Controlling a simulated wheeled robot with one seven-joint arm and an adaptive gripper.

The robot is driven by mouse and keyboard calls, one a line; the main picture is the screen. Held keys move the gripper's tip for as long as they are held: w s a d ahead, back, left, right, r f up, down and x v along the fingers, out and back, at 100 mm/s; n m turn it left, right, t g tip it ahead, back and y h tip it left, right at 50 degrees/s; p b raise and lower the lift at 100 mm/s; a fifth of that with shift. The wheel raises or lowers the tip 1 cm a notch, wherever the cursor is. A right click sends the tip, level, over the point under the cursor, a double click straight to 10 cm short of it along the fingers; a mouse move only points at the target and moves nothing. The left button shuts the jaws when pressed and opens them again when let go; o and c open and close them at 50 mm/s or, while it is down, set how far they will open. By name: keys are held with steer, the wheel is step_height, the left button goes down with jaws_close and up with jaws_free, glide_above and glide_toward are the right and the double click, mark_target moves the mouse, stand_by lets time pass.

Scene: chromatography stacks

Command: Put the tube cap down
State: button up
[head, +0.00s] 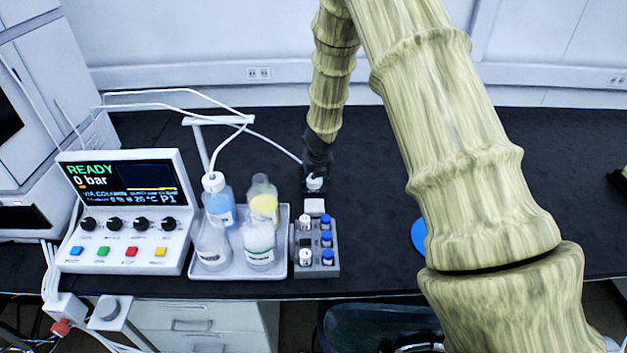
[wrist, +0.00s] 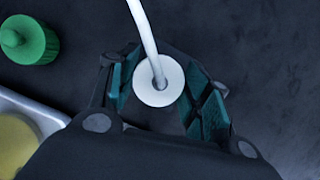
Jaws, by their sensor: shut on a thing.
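The tube cap (wrist: 150,94) is a white disc with a thin white tube (wrist: 143,32) running into its middle. My gripper (wrist: 165,88) is shut on it, with a teal-padded finger on either side. In the head view, my gripper (head: 316,172) points down over the dark bench behind the vial rack, and the white cap (head: 315,184) shows at its fingertips. The tube runs from it up left to a white stand. I cannot tell whether the cap touches the bench.
A tray (head: 284,240) with several bottles stands left of my gripper. A vial rack (head: 319,270) with blue and white caps is in front. A green-capped item (wrist: 30,40) lies near in the wrist view. A blue disc (head: 418,237) is partly behind my arm.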

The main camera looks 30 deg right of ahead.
steer(key=shift+f, duration=0.25)
steer(key=shift+f, duration=0.15)
steer(key=o, duration=1)
steer(key=p+v, duration=0.1)
steer(key=v, duration=1.1)
steer(key=shift+s+p, duration=0.15)
steer(key=shift+p, duration=0.2)
